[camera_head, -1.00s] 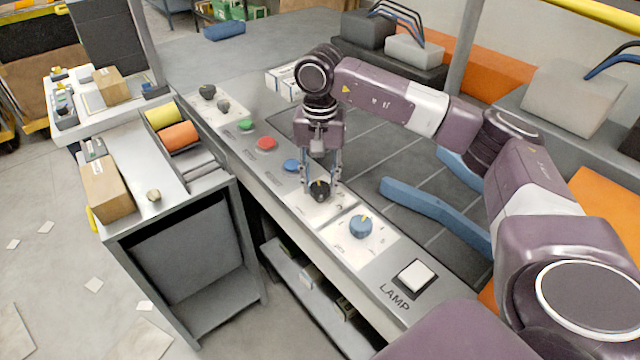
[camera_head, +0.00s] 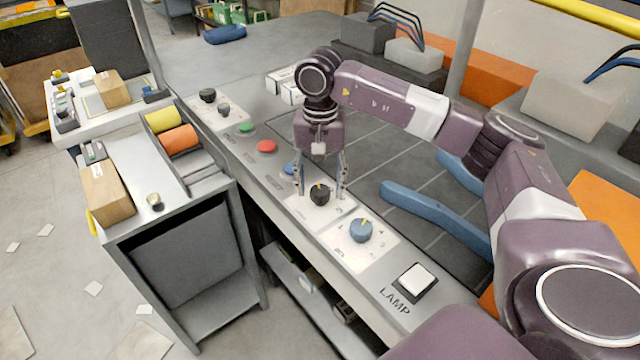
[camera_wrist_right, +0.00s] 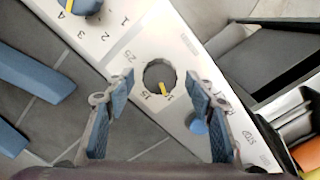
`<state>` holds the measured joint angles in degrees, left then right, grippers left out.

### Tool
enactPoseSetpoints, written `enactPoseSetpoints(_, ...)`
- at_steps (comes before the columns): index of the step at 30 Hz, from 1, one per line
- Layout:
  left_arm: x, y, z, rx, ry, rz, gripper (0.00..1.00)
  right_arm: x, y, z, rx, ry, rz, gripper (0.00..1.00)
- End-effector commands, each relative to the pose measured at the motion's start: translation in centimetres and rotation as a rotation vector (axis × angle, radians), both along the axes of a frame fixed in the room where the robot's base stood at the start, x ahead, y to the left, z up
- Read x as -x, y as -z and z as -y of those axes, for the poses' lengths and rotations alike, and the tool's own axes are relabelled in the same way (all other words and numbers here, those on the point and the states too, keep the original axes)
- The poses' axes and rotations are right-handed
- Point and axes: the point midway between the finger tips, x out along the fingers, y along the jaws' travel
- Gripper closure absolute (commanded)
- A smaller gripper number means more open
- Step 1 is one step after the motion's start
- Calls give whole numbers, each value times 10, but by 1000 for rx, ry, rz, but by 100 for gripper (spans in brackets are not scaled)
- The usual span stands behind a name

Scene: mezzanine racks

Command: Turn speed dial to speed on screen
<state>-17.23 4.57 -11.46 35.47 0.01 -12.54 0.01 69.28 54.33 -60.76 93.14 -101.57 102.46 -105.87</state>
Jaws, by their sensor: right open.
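A black dial (camera_head: 320,197) with a yellow pointer sits on a white plate on the console. In the right wrist view the dial (camera_wrist_right: 156,71) has printed marks around it, 15 and 25 among them. Its pointer lies toward the lower right, beside the 15; the mark closest to it is hard to read. My right gripper (camera_head: 320,192) is open, pointing down, with one finger on each side of the dial and gaps between. The fingers also show spread in the right wrist view (camera_wrist_right: 158,77). No readable screen shows. My left gripper is not in view.
A blue dial (camera_head: 360,230) and a white LAMP button (camera_head: 415,279) stand nearer on the console. A blue button (camera_head: 289,168), a red button (camera_head: 267,146) and a green button (camera_head: 245,127) lie farther along. A cart (camera_head: 180,235) stands left.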

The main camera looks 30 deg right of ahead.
Motion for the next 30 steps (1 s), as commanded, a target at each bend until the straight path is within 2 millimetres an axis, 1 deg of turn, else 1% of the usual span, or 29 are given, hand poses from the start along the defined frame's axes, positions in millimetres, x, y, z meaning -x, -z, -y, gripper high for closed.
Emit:
enactPoseSetpoints(2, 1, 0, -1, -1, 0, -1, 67, 0, -5, 0, 0, 0, 1, 50)
enactPoseSetpoints(5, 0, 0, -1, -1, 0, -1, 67, -1, -18, 0, 0, 0, 4, 50)
enactPoseSetpoints(8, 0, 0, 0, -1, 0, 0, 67, -2, -38, -1, -1, 0, 6, 50)
enactPoseSetpoints(12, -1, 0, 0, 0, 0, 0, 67, -2, -70, -1, -1, -1, 6, 50)
enactPoseSetpoints(17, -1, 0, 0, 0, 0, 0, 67, -1, -101, 0, -1, 0, 5, 50)
enactPoseSetpoints(22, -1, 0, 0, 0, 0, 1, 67, -1, -116, 0, 0, 0, 4, 50)
enactPoseSetpoints(30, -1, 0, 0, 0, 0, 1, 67, 0, -120, 0, 0, 0, 1, 50)
